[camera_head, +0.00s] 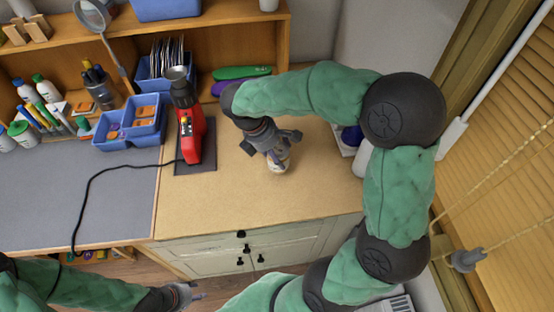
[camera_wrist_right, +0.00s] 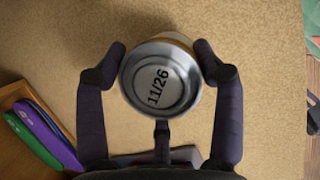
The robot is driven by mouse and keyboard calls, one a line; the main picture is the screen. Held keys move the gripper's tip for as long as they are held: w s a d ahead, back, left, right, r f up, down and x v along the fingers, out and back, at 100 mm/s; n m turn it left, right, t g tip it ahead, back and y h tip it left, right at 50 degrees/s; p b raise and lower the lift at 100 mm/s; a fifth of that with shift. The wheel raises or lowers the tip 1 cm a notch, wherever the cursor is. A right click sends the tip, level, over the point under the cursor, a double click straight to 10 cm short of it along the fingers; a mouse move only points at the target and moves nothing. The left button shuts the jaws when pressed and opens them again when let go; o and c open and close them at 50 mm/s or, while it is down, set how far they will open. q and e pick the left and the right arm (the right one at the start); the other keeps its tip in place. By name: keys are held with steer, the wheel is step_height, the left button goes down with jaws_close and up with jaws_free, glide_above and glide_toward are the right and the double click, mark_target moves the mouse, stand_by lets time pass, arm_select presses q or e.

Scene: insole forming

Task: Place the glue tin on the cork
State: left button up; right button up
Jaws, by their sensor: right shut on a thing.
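The glue tin (camera_head: 279,165) is a small round metal tin. My right gripper (camera_head: 276,152) is shut on it, over the tan speckled cork surface (camera_head: 225,196) of the right worktop. In the right wrist view the tin's round metal end (camera_wrist_right: 160,82), marked 11/26, lies between the two dark fingers. The cork (camera_wrist_right: 262,95) spreads around it there. The tin looks close to the cork, but I cannot tell whether it touches. My left gripper (camera_head: 188,295) is low at the bottom left, away from the tin, its fingers too small to judge.
A red tool (camera_head: 191,136) stands on a dark mat left of the cork, its black cable crossing the grey worktop (camera_head: 60,190). Blue bins (camera_head: 127,131) stand further left. Green and purple items (camera_head: 243,72) lie in the shelf behind. The front of the cork is clear.

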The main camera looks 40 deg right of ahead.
step_height(320, 180, down, 4)
steer(key=shift+w+d+r+b, duration=0.15)
steer(key=shift+r+b, duration=0.05)
steer(key=shift+b, duration=0.75)
steer(key=o, duration=1.3)
steer(key=shift+f, duration=0.1)
steer(key=shift+o, duration=0.2)
steer(key=p+v, duration=0.4)
steer(key=v, duration=0.8)
steer(key=shift+p, duration=0.4)
